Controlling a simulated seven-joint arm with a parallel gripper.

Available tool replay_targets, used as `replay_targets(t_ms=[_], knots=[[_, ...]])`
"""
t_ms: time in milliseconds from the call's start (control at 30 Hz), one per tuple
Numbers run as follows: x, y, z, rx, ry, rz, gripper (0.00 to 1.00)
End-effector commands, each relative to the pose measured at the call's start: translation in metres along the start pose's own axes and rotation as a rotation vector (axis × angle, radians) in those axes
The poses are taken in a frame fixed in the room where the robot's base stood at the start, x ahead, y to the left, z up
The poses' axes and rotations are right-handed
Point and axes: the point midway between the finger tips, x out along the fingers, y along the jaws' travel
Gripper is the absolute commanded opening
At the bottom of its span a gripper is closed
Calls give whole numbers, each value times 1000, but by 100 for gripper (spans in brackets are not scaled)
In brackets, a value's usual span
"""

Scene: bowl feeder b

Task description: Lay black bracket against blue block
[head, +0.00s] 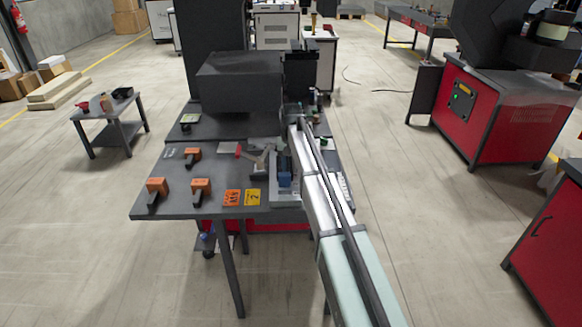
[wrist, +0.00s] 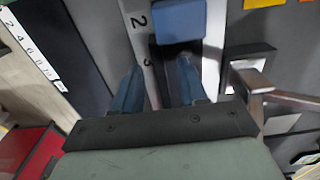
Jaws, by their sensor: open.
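The blue block (wrist: 180,20) lies at the top middle of the wrist view, just beyond my fingertips. It also shows small in the head view (head: 284,180), beside my arm. My gripper (wrist: 160,66) is open, with its two bluish fingers pointing toward the block. A dark piece (wrist: 164,72) shows between the fingers, short of the blue block. It may be the black bracket, but it is partly hidden and too dark to tell its shape or whether anything touches it. In the head view my arm mostly hides the fingers.
A grey metal piece with a bar (wrist: 250,80) stands close to the right of my fingers.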

Motion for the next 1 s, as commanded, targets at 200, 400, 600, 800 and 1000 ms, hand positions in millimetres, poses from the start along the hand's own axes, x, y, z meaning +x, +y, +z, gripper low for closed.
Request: replay_targets(t_ms=[200, 400, 600, 800, 1000], knots=[[-35, 0, -1, 0, 2, 0, 42], [-74, 0, -1, 0, 3, 0, 42], [-108, 0, -1, 0, 2, 0, 42], [-126, 0, -1, 0, 1, 0, 42], [-132, 0, 0, 0, 0, 0, 42]])
